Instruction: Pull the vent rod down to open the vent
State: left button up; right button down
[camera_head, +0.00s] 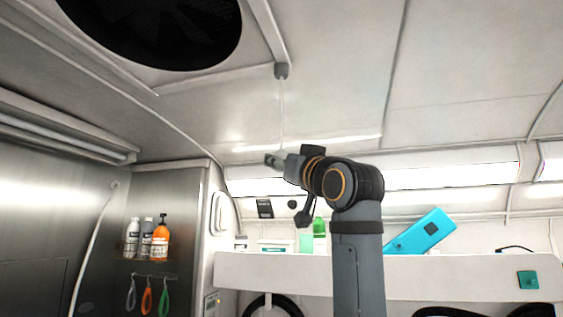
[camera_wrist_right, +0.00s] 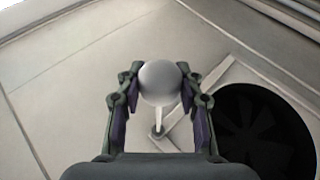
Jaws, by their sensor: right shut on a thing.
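The vent rod (camera_head: 282,112) is a thin pale rod hanging from a grey mount on the ceiling, beside the round dark vent (camera_head: 165,28). My right gripper (camera_head: 270,159) is at the rod's lower end, which it hides in the head view. In the right wrist view my right gripper (camera_wrist_right: 160,88) is shut on the rod's round white knob (camera_wrist_right: 160,80), with a finger on each side. The rod runs up from the knob to its mount near the vent (camera_wrist_right: 262,130). My left gripper is not in view.
A white shelf (camera_head: 270,270) runs below, with a blue case (camera_head: 420,232) and green bottle (camera_head: 319,228) on it. Bottles (camera_head: 160,238) stand on a rack at the left wall. The space around the rod is free.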

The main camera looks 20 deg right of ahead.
notch_tip(320, 180, down, 4)
jog(key=shift+w+f+b, duration=0.1)
jog(key=shift+f+b, duration=0.05)
jog(key=shift+b, duration=1)
jog(key=c, duration=0.8)
grip_release()
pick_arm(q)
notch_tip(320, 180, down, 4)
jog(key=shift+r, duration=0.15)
pick_arm(e)
jog(key=v, duration=1.2)
